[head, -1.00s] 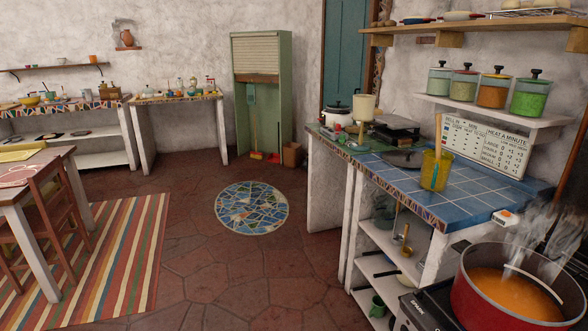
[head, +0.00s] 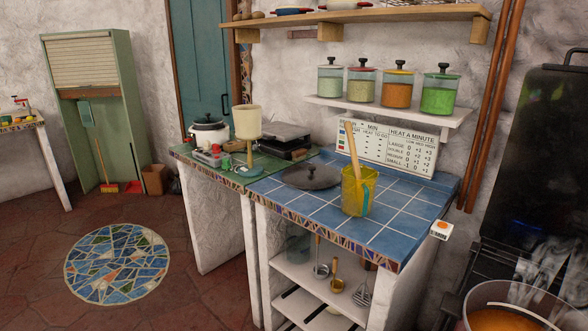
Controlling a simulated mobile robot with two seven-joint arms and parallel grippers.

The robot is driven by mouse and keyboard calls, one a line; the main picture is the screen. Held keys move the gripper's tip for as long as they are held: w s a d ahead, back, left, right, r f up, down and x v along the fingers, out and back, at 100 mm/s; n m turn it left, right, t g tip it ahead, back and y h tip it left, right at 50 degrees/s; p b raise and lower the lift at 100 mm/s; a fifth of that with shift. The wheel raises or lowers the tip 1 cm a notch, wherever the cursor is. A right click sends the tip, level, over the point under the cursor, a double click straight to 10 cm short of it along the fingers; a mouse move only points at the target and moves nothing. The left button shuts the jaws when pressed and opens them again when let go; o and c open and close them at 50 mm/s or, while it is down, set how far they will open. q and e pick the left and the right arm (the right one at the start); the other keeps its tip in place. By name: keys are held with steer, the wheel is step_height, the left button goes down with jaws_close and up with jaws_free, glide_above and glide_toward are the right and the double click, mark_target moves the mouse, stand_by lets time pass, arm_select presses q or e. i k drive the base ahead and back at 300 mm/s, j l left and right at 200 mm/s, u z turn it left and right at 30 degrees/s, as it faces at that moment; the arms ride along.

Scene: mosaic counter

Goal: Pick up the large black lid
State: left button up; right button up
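The large black lid (head: 312,178) lies on the blue tiled counter (head: 408,226). It is a dark, round, shallow lid with a small knob on top, and it sits near the left end of the blue tiles. A yellow pitcher with a wooden utensil in it stands to its right and a little nearer. The lid's top is unobstructed in the head view. Neither of my grippers is in view.
The yellow pitcher (head: 358,194) stands near the counter's front edge. A cream lamp-like object (head: 247,121), a white pot (head: 208,133) and a dark appliance (head: 286,138) stand left of the lid. A wall shelf (head: 395,112) with jars hangs above. A pot of orange soup (head: 505,319) is at lower right.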

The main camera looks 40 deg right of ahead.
mark_target(305, 175)
steer(key=i+j+z, duration=0.1)
steer(key=i+z, duration=0.15)
steer(key=i, duration=0.3)
steer(key=i+j+z, duration=0.25)
steer(key=i, duration=0.35)
steer(key=i+j+z, duration=0.15)
steer(key=i+z, duration=0.15)
steer(key=z, duration=0.15)
steer(key=i+j+z, duration=0.25)
steer(key=z, duration=0.25)
steer(key=i, duration=0.05)
